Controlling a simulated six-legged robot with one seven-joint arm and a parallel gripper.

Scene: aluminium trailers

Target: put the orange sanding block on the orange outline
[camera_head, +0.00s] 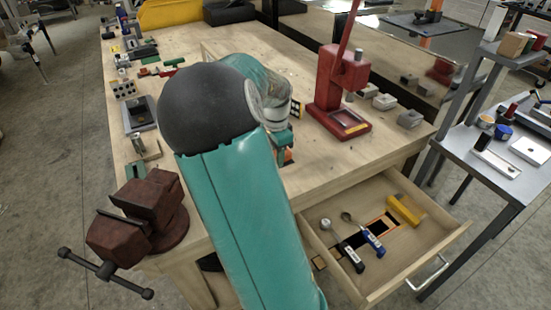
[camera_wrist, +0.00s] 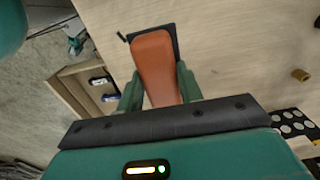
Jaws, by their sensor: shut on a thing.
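The orange sanding block (camera_wrist: 155,60) lies between the two green fingers of my gripper (camera_wrist: 159,86) in the wrist view. My gripper is shut on it. A dark edge shows around the block's far end; I cannot tell whether it is the block's base or something under it. In the head view only a small orange part of the block (camera_head: 287,157) shows below my gripper (camera_head: 283,146), over the bench top; my arm hides the rest. In the open drawer, a dark patch with an orange edge (camera_head: 376,226) shows, partly covered by tools; it may be the orange outline.
The open drawer (camera_head: 440,238) also holds a yellow block (camera_head: 404,210) and blue-handled tools (camera_head: 372,242). A red press (camera_head: 340,95) stands right of my gripper on the wooden bench (camera_head: 215,185). A rusty vise (camera_head: 150,205) sits at the front left corner. Bare wood lies around my gripper.

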